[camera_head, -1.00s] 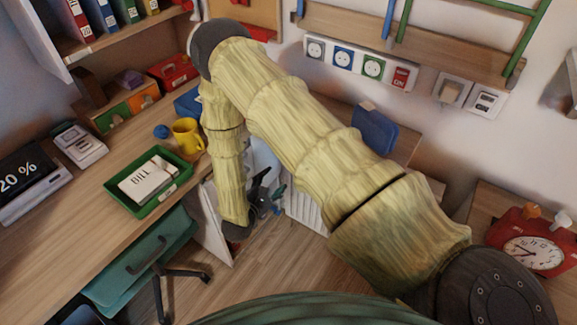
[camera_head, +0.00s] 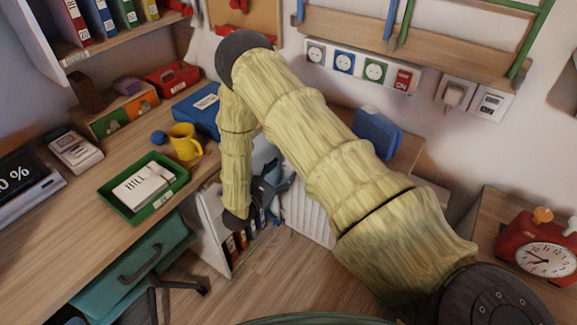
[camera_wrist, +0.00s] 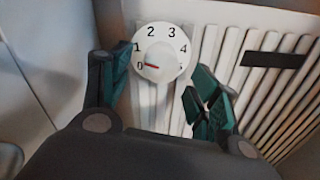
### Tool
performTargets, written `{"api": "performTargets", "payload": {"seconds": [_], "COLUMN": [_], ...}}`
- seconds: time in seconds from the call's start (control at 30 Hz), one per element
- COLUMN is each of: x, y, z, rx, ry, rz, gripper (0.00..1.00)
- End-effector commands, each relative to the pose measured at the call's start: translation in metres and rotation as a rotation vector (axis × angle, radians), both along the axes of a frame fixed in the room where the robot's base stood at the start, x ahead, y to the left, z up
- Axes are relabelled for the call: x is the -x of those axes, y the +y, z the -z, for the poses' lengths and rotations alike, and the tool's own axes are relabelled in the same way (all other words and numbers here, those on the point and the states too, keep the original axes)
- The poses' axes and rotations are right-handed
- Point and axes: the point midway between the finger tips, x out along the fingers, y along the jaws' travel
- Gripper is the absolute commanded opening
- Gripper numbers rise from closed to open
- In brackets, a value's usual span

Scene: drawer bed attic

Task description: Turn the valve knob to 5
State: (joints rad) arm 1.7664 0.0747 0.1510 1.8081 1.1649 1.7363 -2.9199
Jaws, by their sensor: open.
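The valve knob (camera_wrist: 161,52) is a white round dial with the numbers 0 to 5 around it, in front of the white ribbed radiator (camera_wrist: 255,65) in the wrist view. Its red mark points left, close to the 0. My gripper (camera_wrist: 160,82) is open, with one green-padded finger on each side below the dial. I see no finger touching the dial. In the head view my gripper (camera_head: 270,185) is low, beside the radiator (camera_head: 307,212). The knob is hidden or too small to make out there.
A desk holds a green tray (camera_head: 178,186) with a bill and a yellow mug (camera_head: 185,142). A low shelf with binders (camera_head: 240,245) stands left of my gripper.

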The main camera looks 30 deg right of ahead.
Motion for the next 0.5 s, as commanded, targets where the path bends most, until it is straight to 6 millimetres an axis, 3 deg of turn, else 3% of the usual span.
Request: {"api": "performTargets", "payload": {"seconds": [0.2,0.5], "x": [-0.01,-0.015], "y": [-0.028,-0.04], "z": [0.0,0.0], "rx": [-0.001,-0.001], "ry": [-0.001,0.0], "rz": [0.002,-0.001], "gripper": [0.61,0.61]}}
